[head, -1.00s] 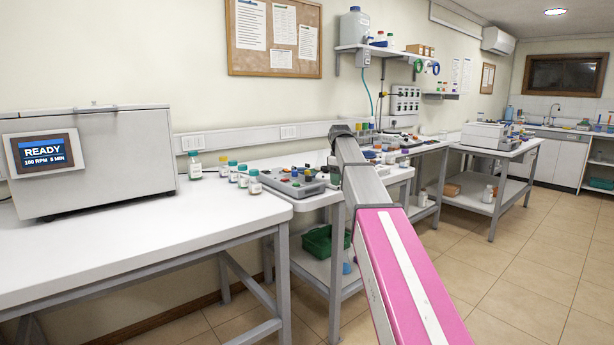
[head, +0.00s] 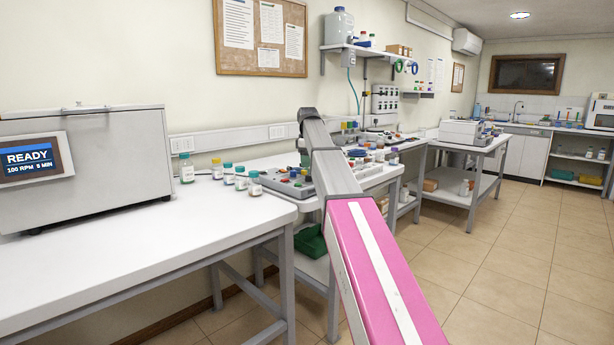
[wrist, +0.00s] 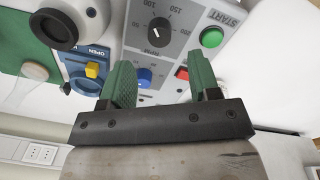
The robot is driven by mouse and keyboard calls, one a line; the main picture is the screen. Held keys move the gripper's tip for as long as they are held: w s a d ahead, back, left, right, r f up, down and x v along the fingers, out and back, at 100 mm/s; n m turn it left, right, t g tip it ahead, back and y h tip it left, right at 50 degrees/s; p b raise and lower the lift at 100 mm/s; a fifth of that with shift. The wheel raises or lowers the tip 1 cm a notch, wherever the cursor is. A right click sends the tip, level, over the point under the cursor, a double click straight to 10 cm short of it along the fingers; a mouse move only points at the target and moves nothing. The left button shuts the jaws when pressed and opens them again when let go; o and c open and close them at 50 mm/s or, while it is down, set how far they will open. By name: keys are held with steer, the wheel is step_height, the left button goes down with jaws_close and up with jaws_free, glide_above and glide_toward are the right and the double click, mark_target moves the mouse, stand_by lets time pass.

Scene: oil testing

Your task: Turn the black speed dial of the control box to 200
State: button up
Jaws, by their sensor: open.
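The grey control box (wrist: 183,60) fills the middle of the wrist view. Its black speed dial (wrist: 158,32) has a scale around it with 100, 150 and 200 readable. A small white pointer mark shows on the dial, but its exact setting is unclear. My gripper (wrist: 158,66) is open, with its two green fingers apart and nothing between them. In the picture, the dial lies just beyond and between the fingertips, not gripped. In the head view, my arm hides part of the control box (head: 283,187) and the gripper itself.
A green button (wrist: 212,37), a blue knob (wrist: 144,76) and a red switch (wrist: 182,73) sit near the dial. A blue panel with a yellow knob (wrist: 92,70) is at left. The display (head: 30,159) reads READY, 100 RPM. Several bottles (head: 240,178) stand left of the box.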

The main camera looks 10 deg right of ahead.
mark_target(309, 178)
step_height(309, 178, down, 6)
steer(key=shift+w, duration=0.1)
stand_by(0.4)
steer(key=c, duration=0.9)
